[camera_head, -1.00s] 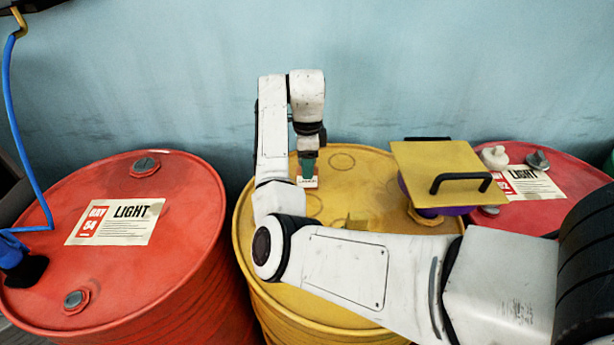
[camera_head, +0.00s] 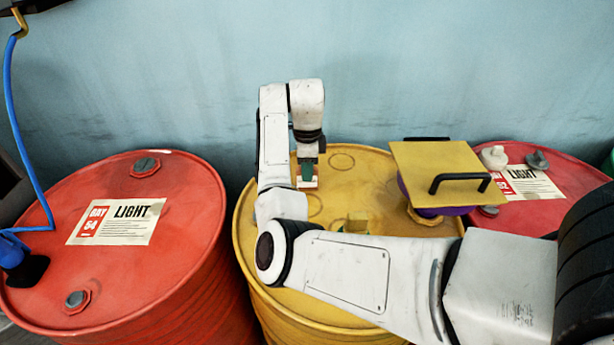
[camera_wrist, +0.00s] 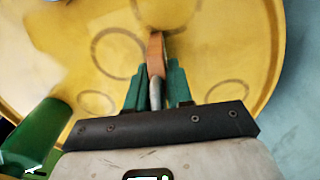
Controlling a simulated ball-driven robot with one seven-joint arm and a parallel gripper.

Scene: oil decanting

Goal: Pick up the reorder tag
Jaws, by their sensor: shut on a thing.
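My gripper (camera_head: 306,172) is over the yellow drum's top, at the rear left of the lid. Its green fingers are shut on a small pale tag with a reddish part, the reorder tag (camera_head: 308,184). In the wrist view the gripper (camera_wrist: 156,78) has the tag (camera_wrist: 156,55) edge-on between its fingers, as a thin brown-orange strip. The tag's printed face is not readable. I cannot tell whether its lower edge touches the lid.
The yellow drum (camera_head: 345,185) stands between two red drums (camera_head: 190,200) (camera_head: 580,180). A yellow plate with black handles (camera_head: 440,160) sits over a purple thing at right. A small yellow block (camera_head: 356,222) is near my forearm. A green cylinder (camera_wrist: 38,135) shows in the wrist view.

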